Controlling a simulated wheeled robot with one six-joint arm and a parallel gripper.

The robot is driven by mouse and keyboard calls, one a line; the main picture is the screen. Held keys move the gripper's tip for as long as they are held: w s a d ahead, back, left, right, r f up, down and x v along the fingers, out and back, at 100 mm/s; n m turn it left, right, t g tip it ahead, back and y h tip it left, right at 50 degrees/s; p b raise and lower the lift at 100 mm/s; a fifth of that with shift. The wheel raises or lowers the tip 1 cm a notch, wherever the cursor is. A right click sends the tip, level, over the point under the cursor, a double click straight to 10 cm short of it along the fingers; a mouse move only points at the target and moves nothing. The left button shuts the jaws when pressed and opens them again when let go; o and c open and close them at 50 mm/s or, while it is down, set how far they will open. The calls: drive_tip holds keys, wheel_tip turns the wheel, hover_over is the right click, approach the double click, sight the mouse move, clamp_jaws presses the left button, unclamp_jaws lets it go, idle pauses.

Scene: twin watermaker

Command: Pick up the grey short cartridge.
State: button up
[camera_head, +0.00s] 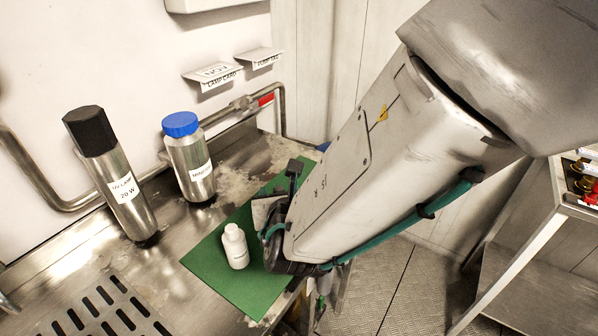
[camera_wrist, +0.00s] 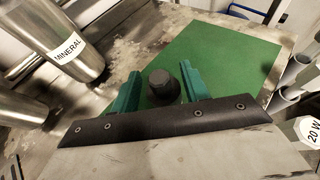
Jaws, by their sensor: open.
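In the wrist view, my gripper (camera_wrist: 160,74) has its two green fingers spread apart over the green mat. A dark grey piece with a round-looking top (camera_wrist: 163,86) stands between the fingers, with a gap visible on both sides. It may be the grey short cartridge; its lower part is hidden behind my gripper's black edge, and I see no label on it. In the head view, my arm reaches down over the mat and hides the fingertips and this piece.
A small white bottle (camera_head: 236,246) stands on the green mat (camera_head: 207,262). Behind it are the blue-capped mineral cylinder (camera_head: 190,160), also in the wrist view (camera_wrist: 68,52), and the tall UV lamp cylinder (camera_head: 122,185). A slotted drain (camera_head: 95,315) lies at front left.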

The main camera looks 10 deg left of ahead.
drive_tip(key=shift+x, duration=1.05)
drive_tip(key=shift+c, duration=0.3)
drive_tip(key=c, duration=0.9)
drive_tip(key=shift+s+d, duration=0.1)
clamp_jaws()
drive_tip(key=shift+f, duration=0.15)
